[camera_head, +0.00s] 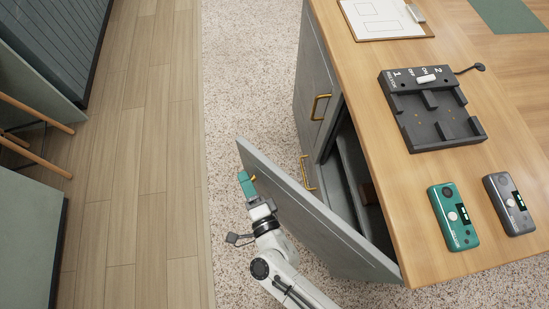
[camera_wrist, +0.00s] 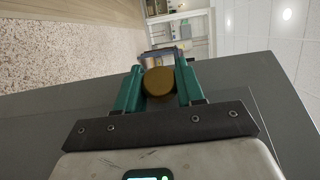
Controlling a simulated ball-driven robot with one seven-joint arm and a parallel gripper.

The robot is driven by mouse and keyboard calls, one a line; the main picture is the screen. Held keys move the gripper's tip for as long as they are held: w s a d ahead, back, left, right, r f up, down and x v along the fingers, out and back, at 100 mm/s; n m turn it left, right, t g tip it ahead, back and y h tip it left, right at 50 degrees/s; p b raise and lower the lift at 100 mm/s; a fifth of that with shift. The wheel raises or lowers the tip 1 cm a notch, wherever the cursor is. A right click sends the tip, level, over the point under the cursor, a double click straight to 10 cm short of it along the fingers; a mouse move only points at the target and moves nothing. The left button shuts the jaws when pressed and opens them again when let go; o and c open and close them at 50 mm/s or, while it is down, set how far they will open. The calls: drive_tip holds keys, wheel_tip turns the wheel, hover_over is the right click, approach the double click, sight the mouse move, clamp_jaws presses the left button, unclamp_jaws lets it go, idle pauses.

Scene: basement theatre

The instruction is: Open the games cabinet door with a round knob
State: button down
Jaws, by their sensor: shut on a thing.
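The games cabinet door (camera_head: 310,220) is a grey panel that stands swung out from the cabinet, hinged near the counter's front corner. A dark gap with the cabinet inside (camera_head: 365,195) shows behind it. My gripper (camera_head: 246,182) is at the door's free edge, on its outer face. In the wrist view its two green fingers (camera_wrist: 159,90) are shut on a round brass knob (camera_wrist: 159,82). The grey door face (camera_wrist: 60,130) also fills much of the wrist view. The knob is mostly hidden by the fingers in the head view.
The wooden counter (camera_head: 400,180) holds a black dock (camera_head: 430,130), a green device (camera_head: 453,217), a grey device (camera_head: 509,205) and a clipboard (camera_head: 380,18). Another cabinet front with brass handles (camera_head: 320,107) adjoins the opening. Speckled carpet (camera_head: 240,90) left of the door is clear.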

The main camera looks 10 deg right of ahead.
drive_tip(key=s+a+n+g+y+b, duration=0.35)
drive_tip(key=s+a, duration=0.25)
drive_tip(key=s, duration=0.4)
drive_tip(key=s+a+n+g+y+b, duration=0.25)
drive_tip(key=s+a+y, duration=0.25)
drive_tip(key=s, duration=0.5)
drive_tip(key=s+n+g+y+b, duration=0.3)
drive_tip(key=s+n+g, duration=0.3)
drive_tip(key=s, duration=1.3)
drive_tip(key=shift+s+d+n+g+y, duration=0.15)
drive_tip(key=shift+s+n+g+y, duration=0.3)
drive_tip(key=shift+g, duration=0.55)
drive_tip(key=shift+w+f+m, duration=0.1)
drive_tip(key=shift+m, duration=0.15)
drive_tip(key=c, duration=0.8)
unclamp_jaws()
drive_tip(key=shift+o, duration=0.2)
drive_tip(key=s+d, duration=0.2)
drive_tip(key=d, duration=0.8)
drive_tip(key=shift+d, duration=0.3)
